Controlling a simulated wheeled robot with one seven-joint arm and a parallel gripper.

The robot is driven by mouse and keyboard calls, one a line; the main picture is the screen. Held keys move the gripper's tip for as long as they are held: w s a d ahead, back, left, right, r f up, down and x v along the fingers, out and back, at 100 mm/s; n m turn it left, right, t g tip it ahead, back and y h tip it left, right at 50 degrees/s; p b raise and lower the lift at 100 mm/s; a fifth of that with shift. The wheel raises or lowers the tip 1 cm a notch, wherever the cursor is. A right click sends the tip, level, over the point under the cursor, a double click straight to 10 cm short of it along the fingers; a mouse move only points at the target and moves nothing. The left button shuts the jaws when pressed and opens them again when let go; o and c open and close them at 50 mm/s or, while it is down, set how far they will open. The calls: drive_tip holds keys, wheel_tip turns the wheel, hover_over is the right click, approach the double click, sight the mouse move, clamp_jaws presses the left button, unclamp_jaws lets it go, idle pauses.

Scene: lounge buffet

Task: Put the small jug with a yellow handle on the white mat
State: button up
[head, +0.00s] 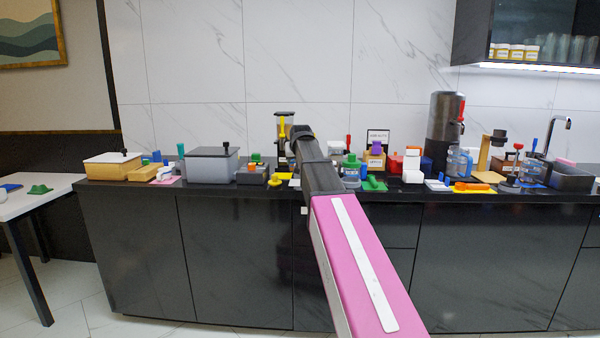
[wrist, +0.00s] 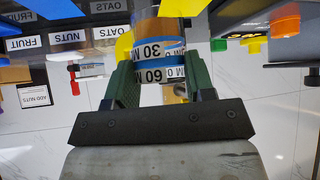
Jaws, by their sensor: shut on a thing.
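My gripper (wrist: 160,82) is shut on a small jug (wrist: 150,52) with white labels reading 30 and 60, upside down in the wrist view. A yellow part (wrist: 125,45) shows beside it, seemingly its handle. In the head view my arm hides most of the jug and the fingers; a yellow upright piece (head: 282,128) shows just left of the wrist, above the counter. A small white patch (head: 295,183) on the counter left of my arm may be the white mat; my arm stands close to it and may cover part of it.
The dark counter (head: 240,187) is crowded. A grey lidded box (head: 211,166) and a yellow lidded box (head: 112,167) stand left. Right of my arm are a green-topped bottle (head: 351,170), a tall dark dispenser (head: 444,130) and a sink (head: 572,178). The air above the counter's left part is free.

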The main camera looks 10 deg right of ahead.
drive_tip(key=shift+w+d+f, duration=0.3)
drive_tip(key=shift+d+f, duration=0.1)
drive_tip(key=shift+d, duration=0.15)
drive_tip(key=shift+w+d+f, duration=0.3)
drive_tip(key=shift+d+f, duration=0.05)
drive_tip(key=shift+d, duration=0.2)
drive_tip(key=shift+f, duration=1.95)
drive_tip(key=shift+f, duration=0.15)
drive_tip(key=o, duration=1.1)
drive_tip(key=shift+c, duration=0.2)
